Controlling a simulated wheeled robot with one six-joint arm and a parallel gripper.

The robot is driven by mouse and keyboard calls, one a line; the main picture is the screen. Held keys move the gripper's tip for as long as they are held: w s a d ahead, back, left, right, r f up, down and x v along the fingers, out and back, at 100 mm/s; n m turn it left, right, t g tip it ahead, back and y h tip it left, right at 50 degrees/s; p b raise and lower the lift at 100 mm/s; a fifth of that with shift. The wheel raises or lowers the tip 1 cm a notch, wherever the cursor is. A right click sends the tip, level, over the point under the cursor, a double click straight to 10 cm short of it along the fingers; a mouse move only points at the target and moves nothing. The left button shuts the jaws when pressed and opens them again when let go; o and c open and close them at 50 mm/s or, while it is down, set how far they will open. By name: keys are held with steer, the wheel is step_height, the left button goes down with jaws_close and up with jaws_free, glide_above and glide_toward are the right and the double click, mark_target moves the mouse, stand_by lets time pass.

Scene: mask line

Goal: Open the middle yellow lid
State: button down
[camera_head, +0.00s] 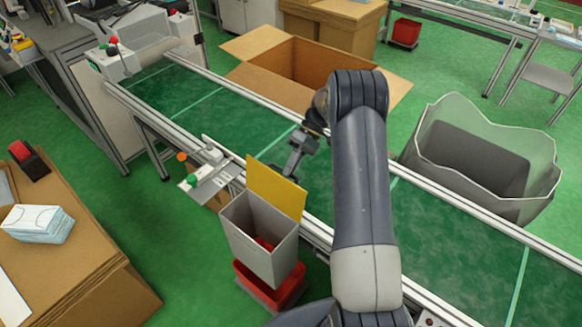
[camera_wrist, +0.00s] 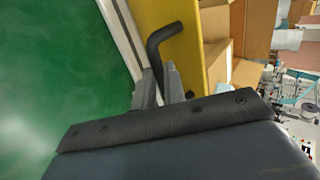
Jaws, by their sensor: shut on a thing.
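One yellow lid (camera_head: 276,186) stands raised, nearly upright, at the back edge of a grey bin (camera_head: 258,240). The bin's mouth is uncovered and something red shows inside. My gripper (camera_head: 288,172) is behind the lid, on the conveyor side, its tips partly hidden by the lid. In the wrist view the yellow lid (camera_wrist: 190,50) carries a dark bent handle (camera_wrist: 165,38). My gripper's fingers (camera_wrist: 161,88) are closed around the lower part of that handle.
A green conveyor (camera_head: 215,108) runs behind the bin. A red tray (camera_head: 270,288) is under the bin. A small metal fixture (camera_head: 212,176) stands left of the lid. An open carton (camera_head: 300,62) and a clear-lined waste bin (camera_head: 475,160) are beyond the conveyor.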

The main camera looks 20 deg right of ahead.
steer(key=shift+s+d+f, duration=0.1)
steer(key=shift+d+f, duration=0.05)
steer(key=shift+f, duration=0.5)
steer(key=c, duration=1.5)
jaws_free()
steer(key=shift+d, duration=0.1)
steer(key=shift+w+r, duration=0.1)
steer(key=shift+w, duration=0.1)
steer(key=shift+r, duration=0.15)
steer(key=v, duration=1)
steer(key=shift+w+d+r+p, duration=0.15)
steer(key=shift+d+r+p, duration=0.05)
steer(key=shift+r+p, duration=0.1)
steer(key=shift+a+f, duration=0.1)
steer(key=x, duration=1)
steer(key=shift+s+a+f, duration=0.1)
steer(key=shift+s+a, duration=0.1)
steer(key=shift+a, duration=0.1)
